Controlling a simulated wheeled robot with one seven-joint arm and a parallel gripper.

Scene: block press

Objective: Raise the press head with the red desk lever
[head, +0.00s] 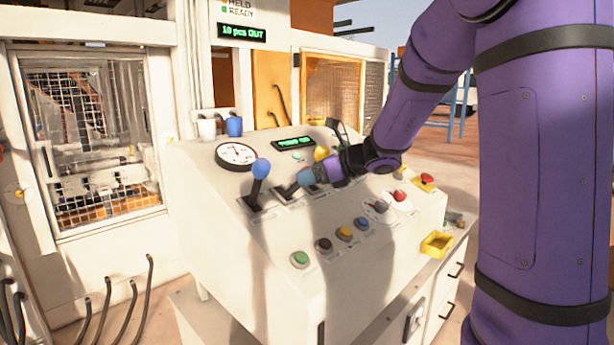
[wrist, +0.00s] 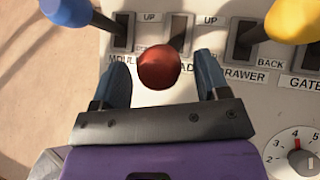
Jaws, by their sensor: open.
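The red lever's round knob (wrist: 159,67) sits between the two blue fingers of my gripper (wrist: 163,80) in the wrist view. The fingers are apart, one on each side of the knob, with a visible gap on both sides. The lever's slot (wrist: 181,38) is beyond the knob, with an "UP" label at its far end and a partly covered label at its near end. In the head view my gripper (head: 305,178) is low over the desk's lever row and hides the red knob. The press head cannot be made out behind the mesh window (head: 95,130).
A blue-knobbed lever (head: 261,168) stands close on the left and a yellow-knobbed lever (head: 321,153) on the right. Several push buttons, including a green one (head: 300,258), line the desk's front.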

